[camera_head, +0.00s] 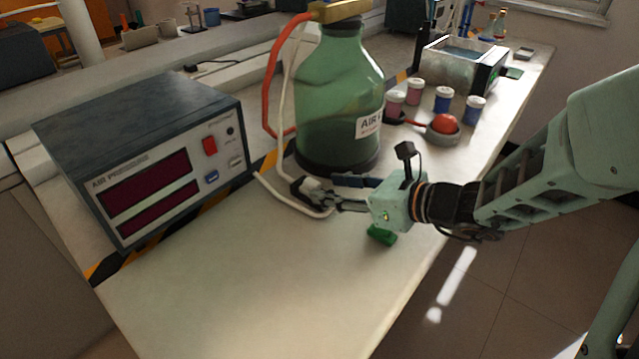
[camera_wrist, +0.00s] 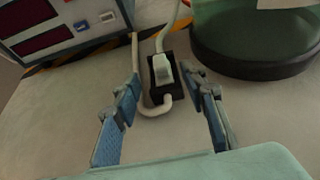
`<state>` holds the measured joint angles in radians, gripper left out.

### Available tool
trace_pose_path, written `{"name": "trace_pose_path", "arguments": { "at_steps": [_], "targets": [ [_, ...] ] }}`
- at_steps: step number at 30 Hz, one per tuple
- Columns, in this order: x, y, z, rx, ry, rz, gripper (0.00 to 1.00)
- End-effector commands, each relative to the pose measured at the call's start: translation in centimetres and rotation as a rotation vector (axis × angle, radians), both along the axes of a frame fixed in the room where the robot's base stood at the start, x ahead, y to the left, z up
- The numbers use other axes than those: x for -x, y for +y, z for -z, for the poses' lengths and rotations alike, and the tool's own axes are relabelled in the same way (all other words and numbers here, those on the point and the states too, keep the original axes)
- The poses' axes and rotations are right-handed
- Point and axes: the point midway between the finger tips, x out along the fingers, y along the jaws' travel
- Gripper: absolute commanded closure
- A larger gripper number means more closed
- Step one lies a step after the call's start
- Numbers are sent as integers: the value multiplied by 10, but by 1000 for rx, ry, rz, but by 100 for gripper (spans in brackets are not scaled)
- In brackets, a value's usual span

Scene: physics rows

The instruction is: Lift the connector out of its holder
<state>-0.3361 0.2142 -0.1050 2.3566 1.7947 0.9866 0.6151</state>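The connector is a pale grey-white plug (camera_wrist: 162,68) on a white hose, seated in a small black holder (camera_wrist: 178,88) on the table. It also shows small in the head view as a pale connector (camera_head: 312,184), partly hidden by my fingers. My gripper (camera_wrist: 168,82) is open, with one blue-padded finger on each side of the holder. The fingers appear apart from the connector. In the head view my gripper (camera_head: 338,193) reaches in low from the right, its fingertips close to the holder.
A green air bottle (camera_head: 335,95) stands just behind the holder. An air pressure meter box (camera_head: 150,150) stands at the left. A small green block (camera_head: 381,235) lies below my wrist. The front table is clear.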

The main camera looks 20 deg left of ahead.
Motion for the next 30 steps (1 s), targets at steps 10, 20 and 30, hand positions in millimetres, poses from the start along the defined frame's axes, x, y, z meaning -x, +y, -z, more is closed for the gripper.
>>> {"name": "trace_pose_path", "arguments": {
  "at_steps": [10,20,30],
  "targets": [
    [-11,36,11,2,0,-3,61],
    [-18,55,17,2,0,2,61],
    [-18,54,17,1,0,2,86]
  ]
}}
